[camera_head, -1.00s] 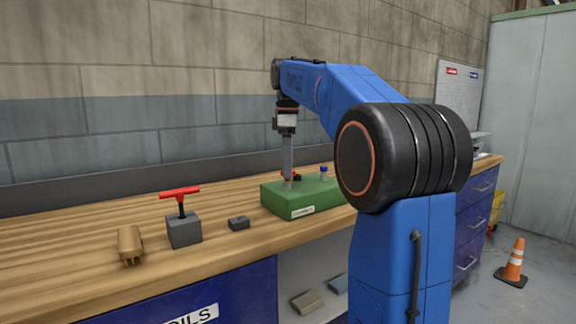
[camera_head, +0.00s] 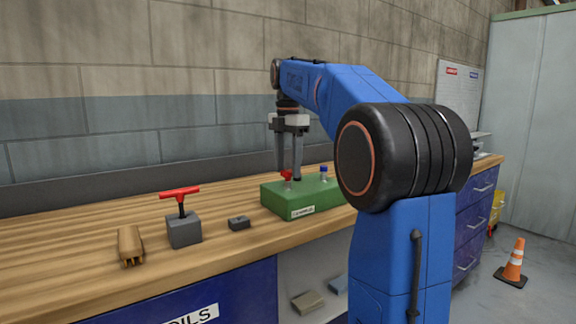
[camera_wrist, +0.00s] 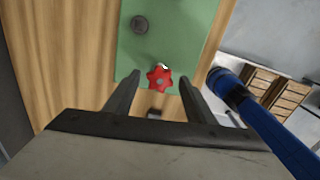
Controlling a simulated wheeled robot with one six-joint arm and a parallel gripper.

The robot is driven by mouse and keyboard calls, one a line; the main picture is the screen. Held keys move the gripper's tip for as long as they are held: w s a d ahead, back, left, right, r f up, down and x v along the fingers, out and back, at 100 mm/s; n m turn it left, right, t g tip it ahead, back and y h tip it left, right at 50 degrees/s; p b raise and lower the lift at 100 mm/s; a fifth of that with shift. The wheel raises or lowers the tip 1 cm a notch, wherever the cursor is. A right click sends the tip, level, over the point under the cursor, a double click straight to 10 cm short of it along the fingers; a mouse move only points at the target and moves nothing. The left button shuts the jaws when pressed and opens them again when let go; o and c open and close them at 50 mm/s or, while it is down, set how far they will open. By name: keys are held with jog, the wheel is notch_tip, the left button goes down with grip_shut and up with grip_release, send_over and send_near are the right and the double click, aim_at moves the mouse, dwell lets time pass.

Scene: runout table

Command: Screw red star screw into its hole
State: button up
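The red star screw (camera_head: 286,176) stands on top of the green block (camera_head: 303,197), toward its left end. In the wrist view the star head (camera_wrist: 159,79) lies between the two fingers near the edge of the green block (camera_wrist: 180,35). My gripper (camera_head: 290,177) points down over the screw. Its fingers (camera_wrist: 158,82) are spread, with a gap on each side of the head. The screw's shank and hole are hidden, so I cannot tell how deep it sits.
A blue-topped screw (camera_head: 323,172) stands on the block to the right.

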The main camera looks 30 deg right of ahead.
jog(key=n, duration=0.6)
jog(key=c, duration=1.2)
jog(key=shift+m, duration=2.1)
jog(key=shift+m, duration=2.3)
